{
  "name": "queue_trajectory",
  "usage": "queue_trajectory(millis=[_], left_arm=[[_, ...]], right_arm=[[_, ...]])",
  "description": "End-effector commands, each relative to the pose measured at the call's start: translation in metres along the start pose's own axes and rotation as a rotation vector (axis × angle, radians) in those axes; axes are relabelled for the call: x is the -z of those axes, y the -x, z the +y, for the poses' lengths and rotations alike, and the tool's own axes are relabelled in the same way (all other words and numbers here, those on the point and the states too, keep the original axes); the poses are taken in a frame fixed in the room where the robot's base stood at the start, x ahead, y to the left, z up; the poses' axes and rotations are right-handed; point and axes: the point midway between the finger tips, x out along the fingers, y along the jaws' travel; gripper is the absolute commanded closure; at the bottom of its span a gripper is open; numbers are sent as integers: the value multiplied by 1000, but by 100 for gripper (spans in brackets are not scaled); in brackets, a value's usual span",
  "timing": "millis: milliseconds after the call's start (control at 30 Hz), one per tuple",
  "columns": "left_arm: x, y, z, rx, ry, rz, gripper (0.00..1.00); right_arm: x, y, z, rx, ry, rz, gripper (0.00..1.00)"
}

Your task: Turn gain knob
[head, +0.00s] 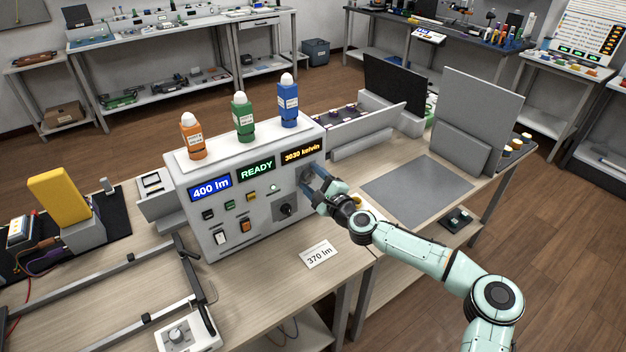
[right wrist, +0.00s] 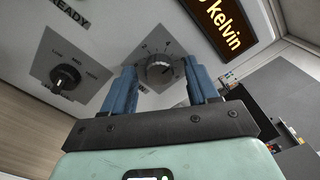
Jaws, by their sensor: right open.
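The grey instrument box (head: 228,169) stands on the bench, with displays reading "400 lm", "READY" and "3030 kelvin". A round silver-grey knob (right wrist: 160,68) sits on a grey dial plate below the kelvin display; its label is too small to read. My right gripper (head: 313,188) is at the right of the front panel. In the right wrist view its two blue fingers are open, one on each side of the silver knob. Whether they touch it cannot be told. My left gripper is out of view.
Three bottles, orange (head: 192,138), green (head: 243,118) and blue (head: 288,102), stand on the box. A card reading "370 lm" (head: 319,254) lies in front. Switches (head: 246,226) are on the lower panel. A grey mat (head: 418,188) lies to the right.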

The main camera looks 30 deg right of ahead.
Motion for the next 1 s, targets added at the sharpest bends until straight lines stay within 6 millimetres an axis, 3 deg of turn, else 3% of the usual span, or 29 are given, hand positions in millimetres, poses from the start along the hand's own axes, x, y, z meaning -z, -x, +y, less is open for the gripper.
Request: queue_trajectory(millis=[233, 267, 400, 433, 733, 1000], left_arm=[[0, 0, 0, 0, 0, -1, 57], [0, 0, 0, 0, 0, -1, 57], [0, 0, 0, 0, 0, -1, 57], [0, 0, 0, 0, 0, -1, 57], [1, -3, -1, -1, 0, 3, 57], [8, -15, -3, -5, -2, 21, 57]], right_arm=[[0, -1, 1, -1, 0, 0, 41], [0, -1, 0, -1, 0, 0, 48], [0, 0, 0, -1, 0, 0, 93], [0, 0, 0, -1, 0, 0, 97], [1, 0, 1, -1, 33, 0, 97], [1, 0, 2, -1, 187, -1, 97]])
